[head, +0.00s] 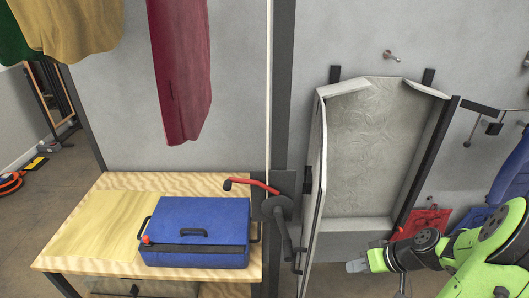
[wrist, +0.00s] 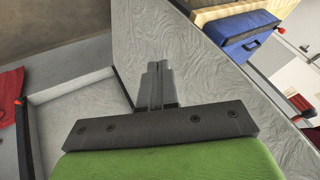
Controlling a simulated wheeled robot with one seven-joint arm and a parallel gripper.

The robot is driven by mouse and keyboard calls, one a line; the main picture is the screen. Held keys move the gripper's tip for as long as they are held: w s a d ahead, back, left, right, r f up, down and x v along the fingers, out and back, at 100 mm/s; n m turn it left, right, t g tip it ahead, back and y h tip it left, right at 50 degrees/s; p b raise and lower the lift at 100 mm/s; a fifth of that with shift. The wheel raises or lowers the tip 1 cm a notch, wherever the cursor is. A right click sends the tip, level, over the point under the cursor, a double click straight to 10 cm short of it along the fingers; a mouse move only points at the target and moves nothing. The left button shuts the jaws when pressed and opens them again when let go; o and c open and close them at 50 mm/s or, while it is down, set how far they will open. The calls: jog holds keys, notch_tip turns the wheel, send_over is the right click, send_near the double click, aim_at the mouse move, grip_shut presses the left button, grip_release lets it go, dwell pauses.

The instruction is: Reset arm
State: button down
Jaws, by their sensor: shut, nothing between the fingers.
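My green arm reaches in from the lower right in the head view, and my gripper (head: 357,266) points left in front of the open wall cabinet. In the wrist view my gripper (wrist: 159,68) has its two grey fingers together, with nothing between them. Behind the fingers is a pale textured panel (wrist: 205,75). The gripper looks apart from it, but the exact gap is hard to tell.
A wooden table (head: 85,265) carries a blue case (head: 197,230). A red-handled lever (head: 252,185) is on the dark post. The pale cabinet (head: 375,135) has its door (head: 316,190) swung open. Red and green-yellow cloths hang above, and a red item (head: 425,222) sits low right.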

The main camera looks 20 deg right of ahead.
jog(key=s+a+r+n+g+h, duration=0.2)
jog(key=a+r+g+h, duration=0.15)
jog(key=a+r, duration=0.85)
jog(key=s+a+r+t+h, duration=0.1)
jog(key=s+a+r+t, duration=0.2)
jog(key=s+a+r, duration=0.3)
jog(key=s+a, duration=0.1)
jog(key=s, duration=0.2)
jog(key=shift+s+a+m, duration=0.3)
jog(key=shift+s+m, duration=0.1)
